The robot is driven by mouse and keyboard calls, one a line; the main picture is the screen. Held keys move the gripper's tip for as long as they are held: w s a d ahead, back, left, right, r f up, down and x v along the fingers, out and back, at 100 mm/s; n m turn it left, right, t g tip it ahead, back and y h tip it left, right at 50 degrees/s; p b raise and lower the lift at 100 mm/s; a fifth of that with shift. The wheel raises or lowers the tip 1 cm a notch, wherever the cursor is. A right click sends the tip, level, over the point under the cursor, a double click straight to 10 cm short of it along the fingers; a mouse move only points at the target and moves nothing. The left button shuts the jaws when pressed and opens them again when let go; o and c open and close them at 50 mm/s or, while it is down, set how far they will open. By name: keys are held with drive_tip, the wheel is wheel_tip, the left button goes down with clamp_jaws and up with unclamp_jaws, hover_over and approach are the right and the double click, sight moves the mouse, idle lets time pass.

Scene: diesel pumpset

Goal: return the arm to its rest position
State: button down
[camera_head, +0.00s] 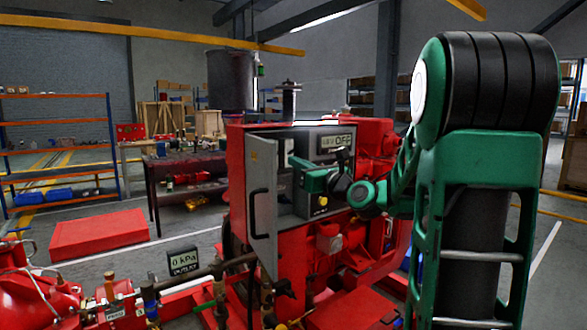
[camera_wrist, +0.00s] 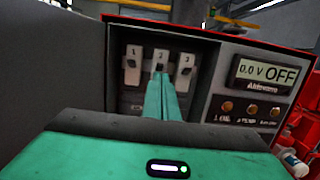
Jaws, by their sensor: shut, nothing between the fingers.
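My gripper (camera_wrist: 160,85) is shut and empty in the wrist view, its green fingers pointing at the middle of three numbered switches. The fingertips cover the lower part of switch 2 (camera_wrist: 161,56); I cannot tell whether they touch it. Switch 1 (camera_wrist: 133,65) and switch 3 (camera_wrist: 184,72) stand clear on either side. In the head view my green arm comes in from the right, and my gripper (camera_head: 297,163) is at the front of the open red control cabinet (camera_head: 237,150). The fingertips are hard to make out there.
The grey cabinet door (camera_head: 262,195) stands open left of my gripper. A panel display (camera_wrist: 266,73) reads 0.0 V OFF. Red engine parts (camera_head: 375,140) lie behind and right of the cabinet. Pipes and a gauge display (camera_head: 184,262) reading 0 kPa are at front left.

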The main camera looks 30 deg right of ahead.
drive_tip(key=s+a+f+n+g, duration=0.3)
drive_tip(key=s+f+n+g, duration=0.1)
drive_tip(key=f+n, duration=0.45)
drive_tip(key=s+a+f+n+g, duration=0.3)
drive_tip(key=s+f+n+g, duration=0.15)
drive_tip(key=f+n, duration=0.35)
drive_tip(key=s+f+n+g, duration=0.3)
drive_tip(key=s+n, duration=0.1)
drive_tip(key=s, duration=0.6)
drive_tip(key=s+f+n+g, duration=0.4)
drive_tip(key=s, duration=0.6)
drive_tip(key=s+a+f+n+g, duration=0.1)
drive_tip(key=s+f+n+g, duration=0.3)
drive_tip(key=s, duration=0.6)
drive_tip(key=shift+n+h, duration=0.35)
drive_tip(key=shift+h, duration=0.05)
